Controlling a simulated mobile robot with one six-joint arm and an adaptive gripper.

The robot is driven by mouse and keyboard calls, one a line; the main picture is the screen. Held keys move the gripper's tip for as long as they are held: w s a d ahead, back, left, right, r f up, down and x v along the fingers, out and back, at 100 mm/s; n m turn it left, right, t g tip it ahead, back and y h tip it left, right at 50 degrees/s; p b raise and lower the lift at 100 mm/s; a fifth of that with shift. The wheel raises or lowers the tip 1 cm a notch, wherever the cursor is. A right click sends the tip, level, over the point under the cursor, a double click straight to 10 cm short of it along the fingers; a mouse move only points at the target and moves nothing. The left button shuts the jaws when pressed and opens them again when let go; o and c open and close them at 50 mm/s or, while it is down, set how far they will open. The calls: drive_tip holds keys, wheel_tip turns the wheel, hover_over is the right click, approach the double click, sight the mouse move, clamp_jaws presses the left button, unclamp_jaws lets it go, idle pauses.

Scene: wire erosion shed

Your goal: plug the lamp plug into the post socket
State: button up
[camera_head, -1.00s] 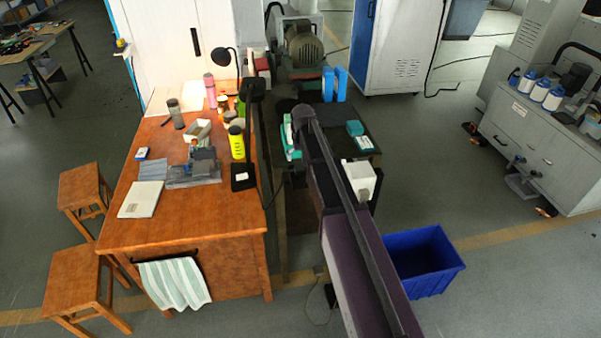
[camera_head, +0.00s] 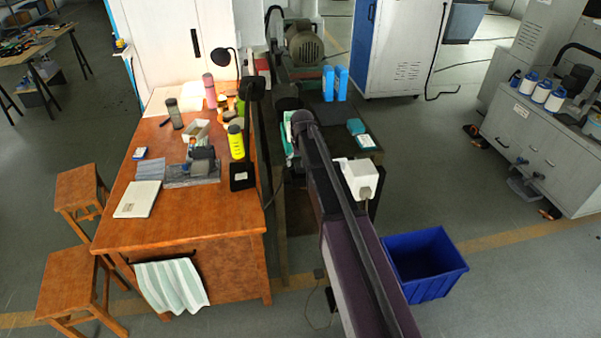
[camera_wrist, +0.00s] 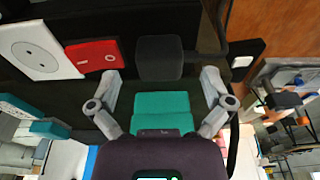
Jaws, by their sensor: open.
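My gripper (camera_wrist: 160,97) is open in the wrist view, its two grey fingers spread wide. A black block (camera_wrist: 160,57) lies beyond the fingertips, and a teal box (camera_wrist: 161,112) shows between the fingers. I cannot tell whether the black block is the lamp plug. A white plate with a round two-hole socket (camera_wrist: 30,50), seemingly the post socket, is at the upper left, apart from the fingers. In the head view a white box (camera_head: 360,180) stands right of my arm. A black desk lamp (camera_head: 238,65) stands on the wooden desk. My arm hides the gripper there.
A red box (camera_wrist: 95,56) lies between the socket plate and the black block. The wooden desk (camera_head: 120,235) holds bottles and a notebook. A blue bin (camera_head: 425,263) stands on the floor at right. Open floor lies beyond the bin.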

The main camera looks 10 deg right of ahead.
drive_tip(key=shift+w+f+b, duration=0.1)
drive_tip(key=shift+f+b, duration=0.3)
drive_tip(key=shift+f, duration=0.25)
drive_tip(key=c, duration=1.2)
